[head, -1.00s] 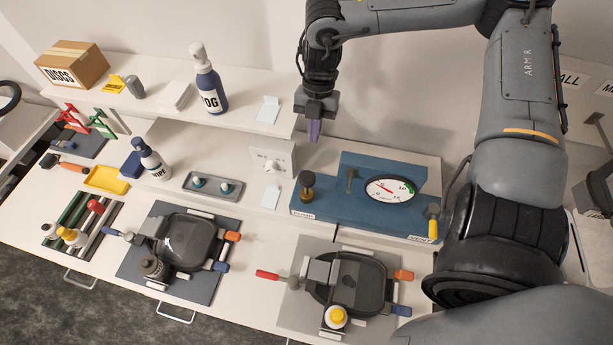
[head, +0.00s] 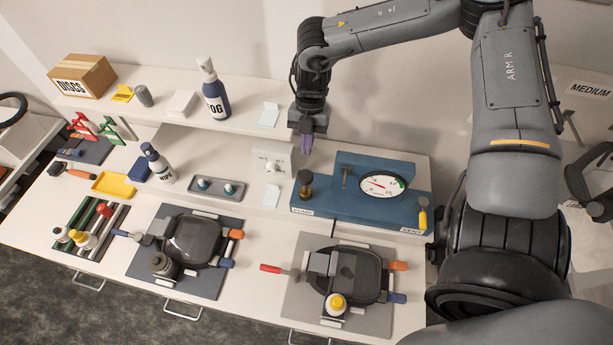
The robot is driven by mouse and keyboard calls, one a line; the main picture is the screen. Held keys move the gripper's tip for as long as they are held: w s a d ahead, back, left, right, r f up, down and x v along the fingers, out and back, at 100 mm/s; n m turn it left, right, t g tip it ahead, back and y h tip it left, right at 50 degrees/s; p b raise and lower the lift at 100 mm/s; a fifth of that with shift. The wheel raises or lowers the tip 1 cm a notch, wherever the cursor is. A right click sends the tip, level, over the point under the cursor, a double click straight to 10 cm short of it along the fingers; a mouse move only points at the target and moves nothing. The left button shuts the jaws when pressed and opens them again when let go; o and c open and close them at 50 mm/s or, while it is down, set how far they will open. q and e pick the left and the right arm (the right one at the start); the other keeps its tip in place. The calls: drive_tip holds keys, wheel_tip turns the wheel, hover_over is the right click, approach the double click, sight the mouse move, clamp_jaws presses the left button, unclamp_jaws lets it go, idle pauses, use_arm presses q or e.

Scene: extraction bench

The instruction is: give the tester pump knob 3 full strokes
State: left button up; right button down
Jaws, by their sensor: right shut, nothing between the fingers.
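The blue tester (head: 345,205) stands at the right of the bench, with a round white dial gauge (head: 384,185) on its raised back part. The pump knob (head: 305,184), dark with a brassy stem, stands upright at the tester's left end, behind a label too small to read clearly. A yellow-handled vent lever (head: 422,215) is at its right end. My right gripper (head: 306,150) points down above the pump knob, apart from it, with its purple fingers shut and empty. My left gripper is not in view.
A shelf behind holds the FOG bottle (head: 214,92) and a DISCS box (head: 82,76). A clamped dark casing (head: 352,275) sits in front of the tester, another casing (head: 193,240) to its left. A small tray (head: 217,189) lies left of the knob.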

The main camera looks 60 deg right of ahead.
sight(306, 173)
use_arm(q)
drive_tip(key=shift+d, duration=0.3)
use_arm(e)
drive_tip(key=shift+s+d+f, duration=0.1)
drive_tip(key=shift+f, duration=0.15)
drive_tip(key=shift+b+x, duration=1.85)
drive_tip(key=shift+x, duration=1.1)
drive_tip(key=shift+f, duration=0.4)
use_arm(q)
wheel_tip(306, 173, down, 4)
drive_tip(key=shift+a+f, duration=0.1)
use_arm(e)
drive_tip(key=shift+s, duration=0.1)
